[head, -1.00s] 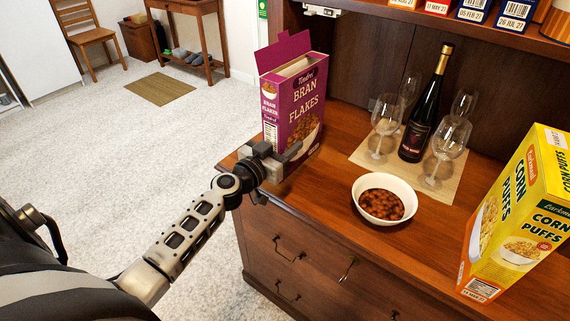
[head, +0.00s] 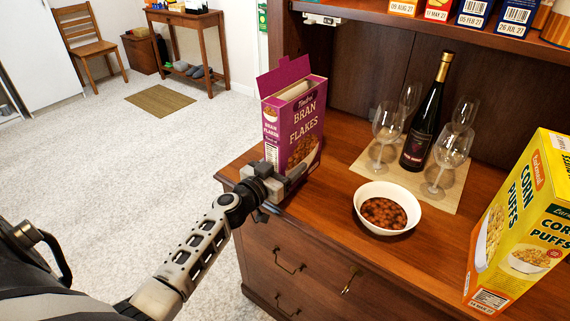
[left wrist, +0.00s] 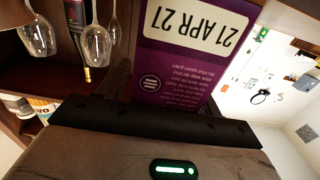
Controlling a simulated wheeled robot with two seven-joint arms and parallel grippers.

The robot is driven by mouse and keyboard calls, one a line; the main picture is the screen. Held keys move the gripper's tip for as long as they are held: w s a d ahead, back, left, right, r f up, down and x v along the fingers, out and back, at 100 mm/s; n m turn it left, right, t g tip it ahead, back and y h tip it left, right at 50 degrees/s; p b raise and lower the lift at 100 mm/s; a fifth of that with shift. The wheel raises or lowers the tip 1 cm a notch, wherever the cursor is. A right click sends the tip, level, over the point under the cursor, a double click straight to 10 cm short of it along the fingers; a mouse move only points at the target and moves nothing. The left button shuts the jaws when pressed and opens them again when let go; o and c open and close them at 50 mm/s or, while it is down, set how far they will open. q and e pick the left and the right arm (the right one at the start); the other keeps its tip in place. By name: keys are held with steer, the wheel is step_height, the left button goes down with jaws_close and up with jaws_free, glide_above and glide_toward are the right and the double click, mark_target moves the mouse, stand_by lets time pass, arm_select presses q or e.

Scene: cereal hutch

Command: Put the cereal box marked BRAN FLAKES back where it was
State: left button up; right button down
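The purple BRAN FLAKES box (head: 305,110) is upright with its top flap open, at the left end of the wooden counter. My left gripper (head: 281,180) is at its lower part, with fingers at the narrow side and in front of the printed face. It appears shut on the box. The gripper hides part of the lower box, so I cannot tell whether its base touches the counter. In the left wrist view the box (left wrist: 190,70) is close beyond the dark gripper body, with a "21 APR 27" label. My right gripper is not in view.
A bowl of cereal (head: 387,209) sits right of the box. Behind it, a wine bottle (head: 421,135) and several glasses (head: 451,150) stand on a mat (head: 365,172). A yellow CORN PUFFS box (head: 520,225) stands at the right. A shelf (head: 450,22) above holds several boxes.

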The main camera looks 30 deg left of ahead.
arm_select(q)
steer(key=shift+s+r, duration=0.15)
steer(key=s+b, duration=0.2)
steer(key=s, duration=0.9)
steer(key=s+d+f+g+h, duration=0.1)
steer(key=s+d+f+g, duration=0.2)
steer(key=d, duration=0.7)
steer(key=s+d+f+m+g, duration=0.1)
steer(key=s+d+f+g, duration=0.3)
steer(key=s+d+f, duration=0.4)
steer(key=s+d, duration=0.2)
steer(key=s, duration=0.1)
steer(key=shift+s+f+h, duration=0.15)
steer(key=shift+s+h, duration=0.2)
steer(key=shift+h, duration=0.05)
